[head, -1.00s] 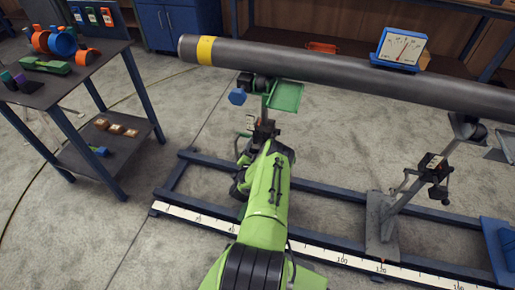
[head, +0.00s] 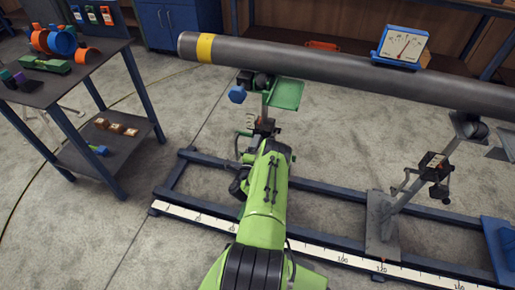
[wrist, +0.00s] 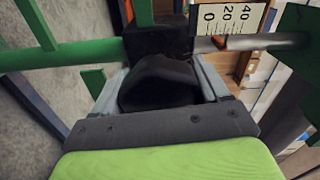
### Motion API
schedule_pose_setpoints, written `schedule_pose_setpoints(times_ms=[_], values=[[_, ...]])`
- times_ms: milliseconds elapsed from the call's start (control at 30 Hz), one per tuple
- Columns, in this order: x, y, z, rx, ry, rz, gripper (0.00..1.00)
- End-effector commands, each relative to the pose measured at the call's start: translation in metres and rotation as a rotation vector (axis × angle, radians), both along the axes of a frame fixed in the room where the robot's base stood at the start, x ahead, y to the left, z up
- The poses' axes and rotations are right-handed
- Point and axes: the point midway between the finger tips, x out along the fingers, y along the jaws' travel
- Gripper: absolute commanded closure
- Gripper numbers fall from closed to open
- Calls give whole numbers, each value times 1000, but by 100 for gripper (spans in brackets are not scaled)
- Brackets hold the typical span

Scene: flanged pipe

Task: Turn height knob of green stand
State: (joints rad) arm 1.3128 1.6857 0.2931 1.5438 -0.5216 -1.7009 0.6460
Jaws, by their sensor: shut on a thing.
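The green stand's green head (head: 288,95) shows under the left part of the pipe in the head view, with a blue hexagonal knob (head: 237,93) at its left. In the wrist view my gripper (wrist: 160,78) is shut on a black rounded height knob (wrist: 158,90), one grey finger on each side. Green bars of the stand (wrist: 75,54) run close beyond it. A white scale (wrist: 232,17) marked 0, 20, 40 with an orange pointer shows at the top. In the head view my green arm hides the stand's lower part, and my fingers cannot be made out.
The grey pipe (head: 330,72) with a yellow band lies across the stands, bearing a blue dial gauge (head: 402,45). A second stand (head: 400,205) is at right on the blue rail frame (head: 335,190). A side table (head: 65,80) with parts stands at left.

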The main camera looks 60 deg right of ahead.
Motion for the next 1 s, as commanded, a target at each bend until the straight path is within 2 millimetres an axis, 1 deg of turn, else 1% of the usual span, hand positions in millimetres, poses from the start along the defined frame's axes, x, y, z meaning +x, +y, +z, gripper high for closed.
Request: schedule_pose_setpoints(times_ms=[200, 400, 967, 1000], values=[[3, 2, -1, 26, -129, 7, 56], [3, 2, -1, 36, -194, 7, 56], [3, 1, 0, 41, -224, 7, 56], [3, 1, 0, 41, -224, 7, 22]])
